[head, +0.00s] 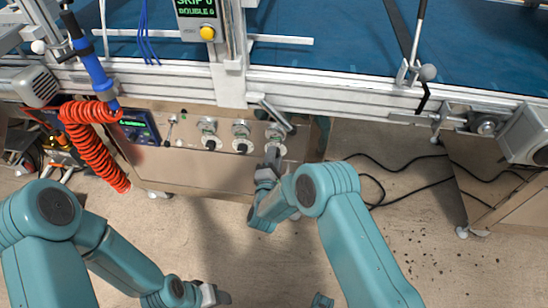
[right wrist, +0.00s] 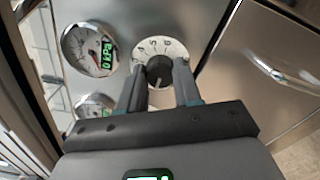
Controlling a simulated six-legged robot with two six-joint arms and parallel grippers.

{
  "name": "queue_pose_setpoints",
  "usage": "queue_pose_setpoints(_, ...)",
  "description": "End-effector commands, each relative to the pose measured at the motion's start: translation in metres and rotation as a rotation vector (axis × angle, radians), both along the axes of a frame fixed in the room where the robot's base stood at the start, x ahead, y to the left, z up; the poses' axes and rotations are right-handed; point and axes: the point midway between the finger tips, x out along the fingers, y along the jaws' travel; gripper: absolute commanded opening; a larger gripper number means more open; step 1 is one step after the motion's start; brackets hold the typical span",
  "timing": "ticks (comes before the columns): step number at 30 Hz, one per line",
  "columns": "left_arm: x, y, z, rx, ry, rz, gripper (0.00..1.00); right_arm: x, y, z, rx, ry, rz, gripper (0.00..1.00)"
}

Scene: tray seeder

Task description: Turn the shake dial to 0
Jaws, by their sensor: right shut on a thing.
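The dial (right wrist: 148,48) on the machine's front panel shows in the right wrist view, a pale round plate with printed numbers and a dark knob (right wrist: 160,70). A name label for it is not readable. My right gripper (right wrist: 160,78) has one finger on each side of the knob and is shut on it. In the head view, my right gripper (head: 273,155) reaches the rightmost of the three dials in the row, and its fingers partly cover this dial (head: 275,133). My left gripper (head: 212,295) is low in the head view, away from the panel, its jaws unclear.
A pressure gauge (right wrist: 90,50) reading 0 kPa sits beside the dial. Two similar dials (head: 240,129) are left of it. A coiled orange hose (head: 95,150) hangs at the left, near a small screen (head: 140,126). Black cables lie on the floor at right.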

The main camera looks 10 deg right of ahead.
Motion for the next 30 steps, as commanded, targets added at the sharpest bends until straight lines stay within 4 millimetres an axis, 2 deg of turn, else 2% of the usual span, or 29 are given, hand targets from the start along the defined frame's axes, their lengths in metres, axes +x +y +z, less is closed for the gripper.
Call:
queue_pose_setpoints(6,0.0,0.0,0.0,0.0,0.0,0.0,0.59,-0.001,0.0,-0.001,-0.001,0.003,0.0,0.03)
queue_pose_setpoints(7,0.0,0.0,0.0,0.0,0.0,0.0,0.59,-0.001,0.0,-0.001,-0.001,0.003,0.0,0.43)
queue_pose_setpoints(9,0.0,0.0,0.0,0.0,0.0,0.0,0.59,-0.001,0.0,-0.001,-0.001,0.003,0.0,0.59)
queue_pose_setpoints(20,0.0,0.0,0.003,0.0,0.0,0.0,0.59,-0.006,0.003,0.0,0.001,0.002,0.002,0.59)
queue_pose_setpoints(23,0.0,0.0,0.008,0.0,0.001,-0.001,0.59,-0.02,0.008,0.001,-0.001,0.004,0.004,0.59)
queue_pose_setpoints(30,0.0,0.0,0.025,0.0,0.001,-0.001,0.59,-0.08,0.027,0.003,-0.004,0.005,0.006,0.59)
